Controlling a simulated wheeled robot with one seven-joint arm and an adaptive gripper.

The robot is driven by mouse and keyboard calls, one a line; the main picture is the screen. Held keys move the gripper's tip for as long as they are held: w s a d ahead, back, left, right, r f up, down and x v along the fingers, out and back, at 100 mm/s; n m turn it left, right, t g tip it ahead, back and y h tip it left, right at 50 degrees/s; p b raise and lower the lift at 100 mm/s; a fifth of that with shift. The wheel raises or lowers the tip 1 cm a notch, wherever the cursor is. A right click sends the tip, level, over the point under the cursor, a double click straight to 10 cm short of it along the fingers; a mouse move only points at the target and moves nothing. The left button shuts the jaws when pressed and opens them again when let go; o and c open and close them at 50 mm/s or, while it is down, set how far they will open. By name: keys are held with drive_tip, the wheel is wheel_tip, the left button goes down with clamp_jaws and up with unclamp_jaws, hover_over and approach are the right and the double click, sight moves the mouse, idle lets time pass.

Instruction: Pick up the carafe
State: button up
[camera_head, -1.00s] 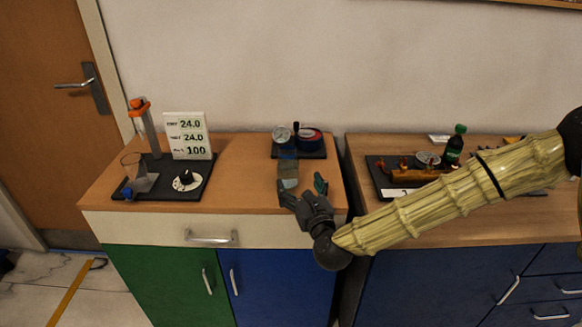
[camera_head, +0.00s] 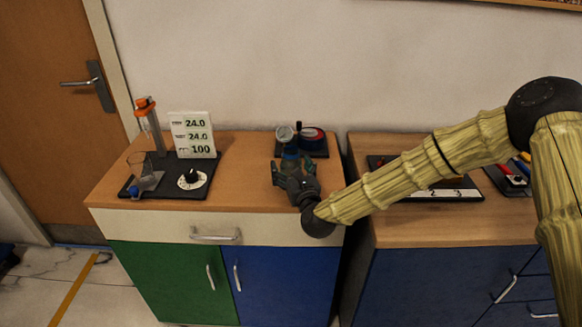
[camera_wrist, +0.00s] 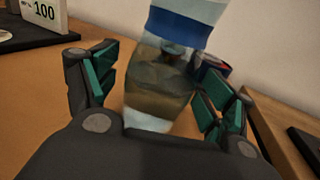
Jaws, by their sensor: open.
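The carafe is a clear vessel with a blue band near its top. It fills the middle of the wrist view (camera_wrist: 158,85), a little tilted in the picture, and its top is cut off. In the head view the carafe (camera_head: 290,153) stands on the left cabinet's top, partly hidden by my gripper (camera_head: 293,169). My gripper is open, with one finger on each side of the carafe. In the wrist view a gap shows beside the left finger; whether the right finger touches cannot be told.
A round gauge (camera_head: 285,134) and a red-and-black item (camera_head: 311,136) stand on a dark plate just behind the carafe. A board with a number display (camera_head: 192,134) and dial (camera_head: 194,179) is at left. Bare wooden top (camera_head: 245,165) lies between. The right cabinet (camera_head: 420,229) is close by.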

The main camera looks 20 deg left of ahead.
sight(294, 162)
drive_tip(key=shift+a, duration=0.1)
drive_tip(key=c, duration=1.4)
drive_tip(key=shift+o, duration=0.2)
drive_tip(key=shift+w+r, duration=0.1)
drive_tip(key=shift+r, duration=0.1)
drive_tip(key=shift+r+b, duration=0.55)
drive_tip(key=shift+r, duration=1.05)
drive_tip(key=s+r+b, duration=0.1)
drive_tip(key=s+b, duration=0.1)
drive_tip(key=s, duration=1.3)
drive_tip(key=shift+s+d+r, duration=0.2)
drive_tip(key=shift+s+d, duration=0.15)
drive_tip(key=shift+d, duration=0.1)
drive_tip(key=shift+s, duration=0.15)
